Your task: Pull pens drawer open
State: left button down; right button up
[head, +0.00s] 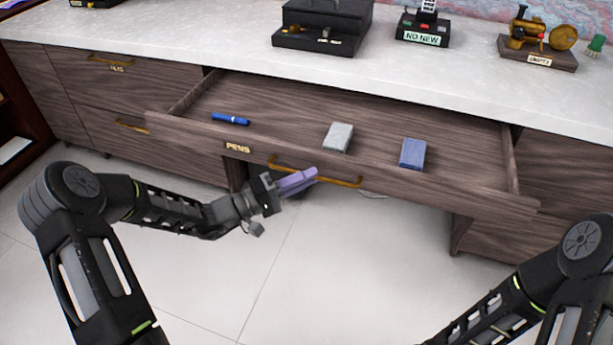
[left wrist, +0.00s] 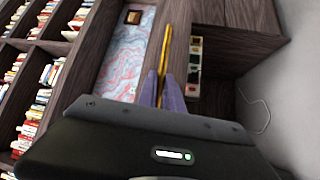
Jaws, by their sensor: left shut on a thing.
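The pens drawer (head: 400,126) stands open below the desk top. Its wooden front carries a "PENS" label (head: 237,148) and a long brass handle (head: 340,181). A blue pen (head: 230,119), a grey block (head: 338,137) and a blue block (head: 413,153) lie inside. My left gripper (head: 315,173) has its purple fingers at the handle and is shut on it. In the left wrist view the fingers (left wrist: 162,88) meet at the yellow-looking handle bar (left wrist: 163,55). My right arm comes in at the lower right of the head view; its gripper is out of frame.
The pale desk top (head: 220,43) holds a black stand (head: 322,27), a "NO NEW" sign (head: 422,38) and a brass machine on a base (head: 540,50). Closed drawers with brass handles (head: 132,125) are at left. Pale floor (head: 330,270) lies open below the drawer.

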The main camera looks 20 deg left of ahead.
pick_arm(q)
jog(key=shift+s, duration=0.55)
pick_arm(e)
jog(key=shift+s, duration=0.45)
pick_arm(q)
jog(key=c, duration=1.5)
grip_release()
jog(key=shift+a, duration=0.1)
jog(key=v, duration=0.7)
jog(key=shift+s+a+p, duration=0.2)
jog(key=shift+a+p, duration=0.05)
jog(key=shift+p, duration=0.1)
pick_arm(e)
jog(key=shift+r, duration=0.3)
pick_arm(q)
jog(key=shift+f, duration=0.1)
